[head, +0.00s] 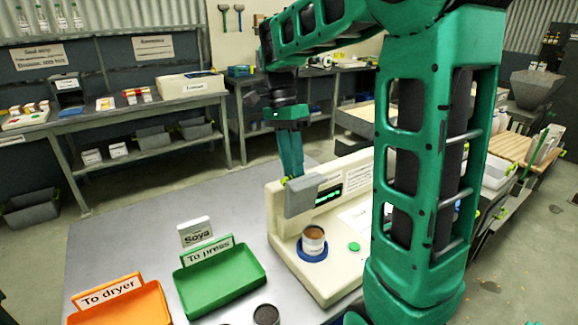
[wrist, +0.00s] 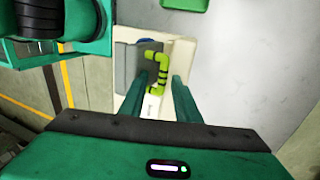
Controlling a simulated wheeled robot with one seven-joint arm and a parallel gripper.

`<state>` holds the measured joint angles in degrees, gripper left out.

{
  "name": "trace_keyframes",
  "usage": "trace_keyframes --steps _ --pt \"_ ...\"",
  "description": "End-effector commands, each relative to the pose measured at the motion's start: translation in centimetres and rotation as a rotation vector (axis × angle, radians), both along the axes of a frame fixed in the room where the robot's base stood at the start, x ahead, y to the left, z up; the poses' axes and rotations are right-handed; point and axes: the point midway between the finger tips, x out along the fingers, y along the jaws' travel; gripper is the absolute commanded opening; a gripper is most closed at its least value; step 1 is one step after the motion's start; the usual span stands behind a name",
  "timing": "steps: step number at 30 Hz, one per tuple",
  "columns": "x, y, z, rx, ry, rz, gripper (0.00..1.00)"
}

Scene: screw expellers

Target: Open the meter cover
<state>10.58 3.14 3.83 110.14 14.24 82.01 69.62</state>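The meter (head: 335,262) is a cream box with a small green display on its upright back part. Its grey cover (head: 306,203) is a flat plate standing out beside the display; the wrist view shows the cover (wrist: 126,70) with a bent yellow-green handle (wrist: 158,72). My gripper (head: 290,172) is just above the cover and points down. In the wrist view my gripper (wrist: 158,90) has its two green fingers apart, with the handle between and beyond them. I cannot tell whether a finger touches it. The handle is mostly hidden in the head view.
A cup of brown material (head: 313,236) sits on the meter's blue ring, near a green button (head: 354,246). A green "To press" tray (head: 222,284), an orange "To dryer" tray (head: 122,305) and a "Soya" sign (head: 195,232) are to the left. The grey table (head: 130,225) has free room behind the trays.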

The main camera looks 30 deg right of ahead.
Motion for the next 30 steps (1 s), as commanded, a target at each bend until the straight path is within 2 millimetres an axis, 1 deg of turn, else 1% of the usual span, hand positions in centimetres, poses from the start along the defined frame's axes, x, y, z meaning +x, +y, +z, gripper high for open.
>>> trace_keyframes --steps 8,11,14,17,28,30 --pt "0.0 0.0 0.1 0.000 -0.001 0.000 0.29" --pt "0.2 0.0 0.4 -0.002 -0.002 0.001 0.29" --pt "0.5 0.0 1.4 -0.002 -0.002 0.001 0.29" --pt "1.0 0.1 2.9 0.000 -0.003 0.001 0.29" --pt "1.7 0.2 5.2 0.001 -0.003 0.002 0.29" --pt "1.8 0.1 5.3 0.000 0.001 0.001 0.29"
